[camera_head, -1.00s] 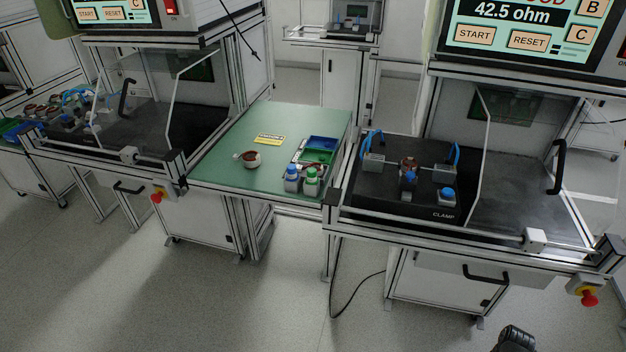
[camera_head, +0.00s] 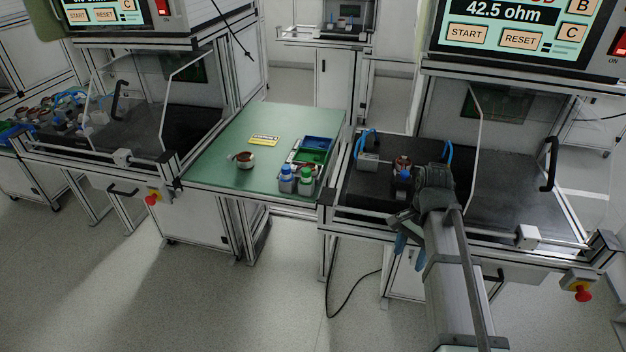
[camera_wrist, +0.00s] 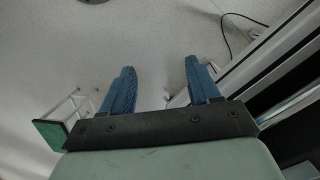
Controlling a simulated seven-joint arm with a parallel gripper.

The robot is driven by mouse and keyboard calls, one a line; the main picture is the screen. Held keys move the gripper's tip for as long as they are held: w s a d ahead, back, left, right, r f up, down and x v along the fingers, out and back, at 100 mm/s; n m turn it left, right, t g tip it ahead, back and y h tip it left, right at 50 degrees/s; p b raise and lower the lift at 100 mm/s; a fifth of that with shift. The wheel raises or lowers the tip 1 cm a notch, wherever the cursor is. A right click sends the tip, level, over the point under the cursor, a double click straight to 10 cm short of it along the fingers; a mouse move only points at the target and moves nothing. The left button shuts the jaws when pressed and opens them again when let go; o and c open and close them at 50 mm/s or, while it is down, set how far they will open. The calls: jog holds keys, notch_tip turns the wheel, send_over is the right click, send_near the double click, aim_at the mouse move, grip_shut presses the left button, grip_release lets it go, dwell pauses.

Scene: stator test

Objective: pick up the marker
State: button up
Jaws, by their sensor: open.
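No pen-like marker can be made out for certain. On the green table (camera_head: 215,165) stand a blue-capped bottle (camera_head: 286,179) and a green-capped bottle (camera_head: 306,181), side by side, upright in grey holders at the front of a parts tray (camera_head: 327,160). Whether either is the marker, I cannot tell. My gripper (camera_head: 402,243) is in front of the right test station, to the right of the bottles and well apart from them. In the wrist view, its two blue fingers (camera_wrist: 160,72) are spread with nothing between them, above the floor.
A copper-wound stator (camera_head: 245,161) and a yellow label (camera_head: 263,140) lie on the green table. The right station holds a clamp fixture (camera_head: 403,172), partly behind my arm, and a raised clear guard. Metal frame rails (camera_head: 350,222) edge the station. Open floor lies in front.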

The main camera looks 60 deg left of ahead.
jog(key=s+a+r+t, duration=0.1)
jog(key=s+a+r, duration=0.1)
jog(key=a+r, duration=0.6)
jog(key=s+a+r, duration=0.2)
jog(key=a+r, duration=0.2)
jog(key=a, duration=0.8)
notch_tip(320, 180, up, 7)
jog(key=n+t+y, duration=0.1)
jog(key=n, duration=0.1)
send_over(307, 170)
notch_tip(307, 170, down, 14)
jog(key=shift+a+r, duration=0.1)
jog(key=shift+c, duration=0.3)
jog(key=c, duration=0.8)
jog(key=shift+c, duration=0.2)
jog(key=shift+r, duration=0.1)
